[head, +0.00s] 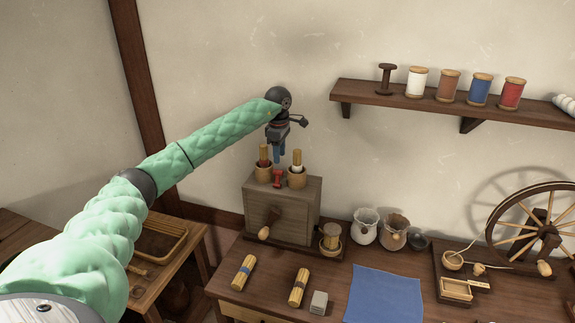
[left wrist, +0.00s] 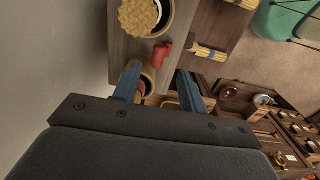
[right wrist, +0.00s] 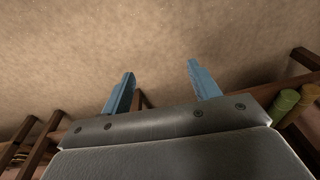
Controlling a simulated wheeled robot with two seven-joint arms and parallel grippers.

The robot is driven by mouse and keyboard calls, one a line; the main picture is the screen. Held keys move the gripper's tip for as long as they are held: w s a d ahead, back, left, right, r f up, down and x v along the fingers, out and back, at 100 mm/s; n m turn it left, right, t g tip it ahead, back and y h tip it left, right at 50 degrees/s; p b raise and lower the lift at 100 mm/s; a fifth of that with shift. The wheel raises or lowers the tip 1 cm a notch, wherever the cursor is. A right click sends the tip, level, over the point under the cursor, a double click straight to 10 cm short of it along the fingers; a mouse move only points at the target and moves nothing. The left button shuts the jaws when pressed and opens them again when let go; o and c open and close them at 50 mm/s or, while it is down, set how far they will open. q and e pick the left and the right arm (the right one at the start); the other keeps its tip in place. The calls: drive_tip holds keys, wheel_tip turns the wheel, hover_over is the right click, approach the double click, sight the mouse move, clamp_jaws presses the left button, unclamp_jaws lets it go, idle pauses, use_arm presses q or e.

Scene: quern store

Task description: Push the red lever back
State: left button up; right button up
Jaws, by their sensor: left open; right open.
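The small red lever (head: 277,179) stands at the front of the top of a grey-brown wooden box (head: 305,212), between two round wooden cups. In the left wrist view the red lever (left wrist: 161,53) shows beyond the fingertips, near the middle. My left gripper (head: 278,162) is open and empty, pointing down just above the box top, close to the lever; I cannot tell if it touches anything. My right gripper (right wrist: 160,78) is open and empty over bare floor, outside the head view.
The cups (head: 264,175) and (head: 297,177) hold brush-like bundles. Jars (head: 365,228), a blue cloth (head: 384,295), bundles of sticks (head: 299,287) and a spinning wheel (head: 535,235) are on the table. A shelf (head: 450,107) with spools is on the wall.

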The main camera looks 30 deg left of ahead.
use_arm(q)
drive_tip(key=shift+w+f, duration=0.1)
drive_tip(key=shift+w, duration=0.05)
drive_tip(key=shift+f, duration=0.2)
drive_tip(key=shift+f+p, duration=0.3)
drive_tip(key=shift+p, duration=0.15)
drive_tip(key=p, duration=0.2)
hover_over(278, 179)
drive_tip(key=w, duration=0.2)
drive_tip(key=f, duration=0.4)
drive_tip(key=shift+s+d+f, duration=0.1)
drive_tip(key=shift+s+f, duration=0.25)
drive_tip(key=shift+f, duration=0.8)
use_arm(e)
wheel_tip(278, 179, down, 8)
drive_tip(key=s+d, duration=0.2)
drive_tip(key=shift+s, duration=0.4)
use_arm(q)
drive_tip(key=shift+c, duration=0.2)
